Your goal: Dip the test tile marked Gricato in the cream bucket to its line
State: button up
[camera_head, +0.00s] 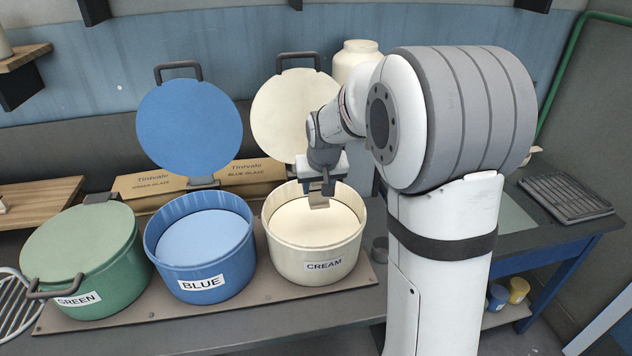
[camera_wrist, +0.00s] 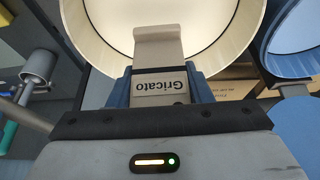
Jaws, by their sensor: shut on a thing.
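My gripper (camera_head: 325,186) is shut on a tan tile and sits over the cream bucket (camera_head: 310,262). In the wrist view the tile (camera_wrist: 158,45) is held between the blue fingers (camera_wrist: 165,88), and its label reads Gricato, upside down. The tile (camera_head: 318,202) points down inside the bucket's rim. The cream lid (camera_head: 293,115) stands open behind the bucket.
The blue bucket (camera_head: 200,262), its lid (camera_head: 190,127) raised, stands just left. The green bucket (camera_head: 85,262) is lidded. Cardboard boxes (camera_head: 150,184) lie behind the buckets. A small grey cup (camera_head: 380,248) stands right of the cream bucket. A dark ribbed tray (camera_head: 565,196) lies at far right.

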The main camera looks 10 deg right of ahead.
aim_at(316, 195)
jog(key=shift+w+a+f, duration=0.1)
jog(key=shift+a+f, duration=0.15)
jog(key=shift+f, duration=0.35)
jog(key=shift+a+f+b, duration=0.1)
jog(key=shift+f+b, duration=0.7)
jog(key=shift+f, duration=0.2)
notch_tip(316, 195, down, 12)
jog(key=b, duration=0.9)
jog(key=shift+r, duration=0.25)
jog(key=shift+f+b, duration=0.4)
jog(key=shift+b, duration=0.15)
jog(key=shift+r, duration=0.1)
dwell(1.1)
jog(key=shift+r+p, duration=4.55)
jog(key=shift+r, duration=2.5)
